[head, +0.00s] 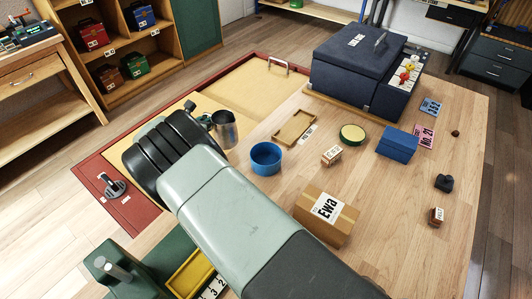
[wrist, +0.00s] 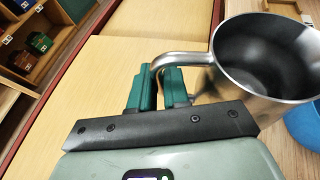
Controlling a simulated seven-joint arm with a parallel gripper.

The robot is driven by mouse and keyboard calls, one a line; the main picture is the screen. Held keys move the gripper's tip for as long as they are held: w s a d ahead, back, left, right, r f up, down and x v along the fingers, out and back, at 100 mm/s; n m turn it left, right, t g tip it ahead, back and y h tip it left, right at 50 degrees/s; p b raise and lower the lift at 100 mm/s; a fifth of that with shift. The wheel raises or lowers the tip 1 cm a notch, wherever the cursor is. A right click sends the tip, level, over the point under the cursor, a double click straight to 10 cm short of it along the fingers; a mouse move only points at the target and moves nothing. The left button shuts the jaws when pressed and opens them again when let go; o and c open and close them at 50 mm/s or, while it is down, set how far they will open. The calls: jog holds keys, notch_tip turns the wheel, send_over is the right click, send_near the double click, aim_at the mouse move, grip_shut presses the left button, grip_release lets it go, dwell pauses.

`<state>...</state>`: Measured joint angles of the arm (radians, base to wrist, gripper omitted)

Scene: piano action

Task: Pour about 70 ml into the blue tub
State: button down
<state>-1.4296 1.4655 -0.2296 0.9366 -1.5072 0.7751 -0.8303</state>
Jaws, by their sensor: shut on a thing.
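A steel jug (head: 226,131) hangs in the head view just left of the blue tub, and it fills the right of the wrist view (wrist: 270,60). My gripper (wrist: 165,85) has its green fingers shut on the jug's handle. The jug looks about upright, with its dark inside visible; I cannot tell how much liquid it holds. The blue tub (head: 265,164) stands open on the wooden table, to the right of and nearer than the jug. Its edge (wrist: 304,122) also shows at the right of the wrist view, beyond the jug.
Close to the tub are a small wooden tray (head: 294,128), a cardboard box (head: 322,222), a wooden block (head: 331,155) and a round green-rimmed dish (head: 352,135). A dark blue piano-action case (head: 355,70) stands at the back. The right front of the table is mostly clear.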

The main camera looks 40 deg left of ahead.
jog(key=shift+f, duration=1.2)
jog(key=shift+r, duration=0.2)
